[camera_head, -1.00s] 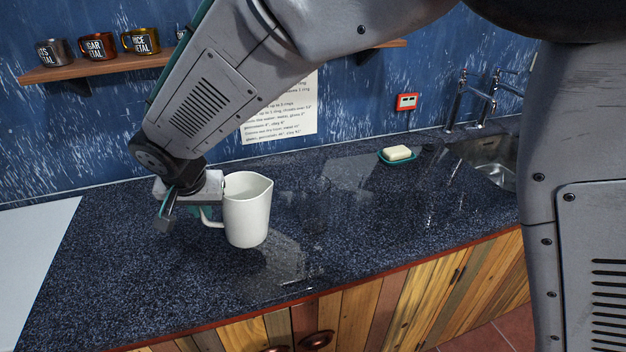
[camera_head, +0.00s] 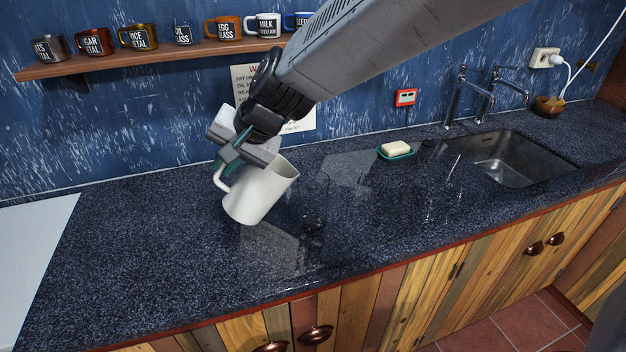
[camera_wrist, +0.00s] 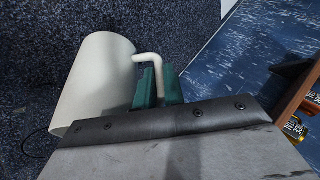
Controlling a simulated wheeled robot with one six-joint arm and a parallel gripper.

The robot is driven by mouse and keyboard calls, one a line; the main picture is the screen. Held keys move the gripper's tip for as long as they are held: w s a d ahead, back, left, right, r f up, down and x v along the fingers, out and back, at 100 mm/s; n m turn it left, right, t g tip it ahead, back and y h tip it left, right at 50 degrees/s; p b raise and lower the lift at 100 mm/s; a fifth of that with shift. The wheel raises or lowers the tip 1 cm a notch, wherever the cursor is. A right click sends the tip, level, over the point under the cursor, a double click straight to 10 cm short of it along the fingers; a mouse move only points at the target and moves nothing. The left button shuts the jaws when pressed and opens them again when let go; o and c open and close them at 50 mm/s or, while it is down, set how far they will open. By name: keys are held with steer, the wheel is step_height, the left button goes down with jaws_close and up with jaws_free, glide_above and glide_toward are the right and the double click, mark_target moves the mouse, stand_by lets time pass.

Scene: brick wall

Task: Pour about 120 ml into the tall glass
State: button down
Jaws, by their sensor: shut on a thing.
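A white pitcher-like mug (camera_head: 260,192) is held above the counter, its mouth tilted to the right. My gripper (camera_head: 228,160) is shut on its handle, at the mug's upper left. In the wrist view, the teal fingers (camera_wrist: 158,88) close around the white handle (camera_wrist: 148,60), and the mug (camera_wrist: 98,80) lies on the left. A faint, clear glass (camera_head: 313,222) seems to stand just right of the mug, with its dark base showing best. A thin dark curve beside the mug's mouth in the wrist view may be its rim. The liquid and its level cannot be seen.
Soap lies on a teal dish (camera_head: 397,155) at the back. A sink (camera_head: 515,160) with taps is at the right. A shelf (camera_head: 150,58) with labelled cups hangs on the wall. A pale panel (camera_head: 35,260) lies at the left. The front-left counter is clear.

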mark_target(244, 173)
steer(key=d+r+y, duration=0.2)
steer(key=r+y, duration=0.1)
steer(key=r, duration=0.1)
steer(key=shift+w+d+m, duration=0.3)
steer(key=shift+d+m, duration=0.1)
steer(key=shift+w+d+r+y, duration=0.1)
steer(key=shift+d+r+y, duration=0.15)
steer(key=shift+r+y, duration=0.05)
steer(key=shift+d+r+g+y, duration=0.2)
steer(key=shift+g+y, duration=0.1)
steer(key=shift+w+d+r, duration=0.1)
steer(key=shift+d+r, duration=0.15)
steer(key=shift+w+d+r+m+y+p, duration=0.2)
steer(key=shift+d+r+y+p, duration=0.15)
steer(key=shift+d+y, duration=0.15)
steer(key=shift+w+d+r+m+y+p, duration=0.1)
steer(key=shift+d+r+m+y+p, duration=0.15)
steer(key=shift+d+y+p, duration=0.2)
stand_by(0.7)
steer(key=shift+w+d+r+y+p, duration=0.1)
steer(key=shift+d+r+y+p, duration=0.15)
steer(key=shift+d, duration=0.25)
steer(key=shift+w+d+r+y+p, duration=0.1)
steer(key=shift+d+y, duration=0.2)
steer(key=shift+d, duration=0.15)
stand_by(0.5)
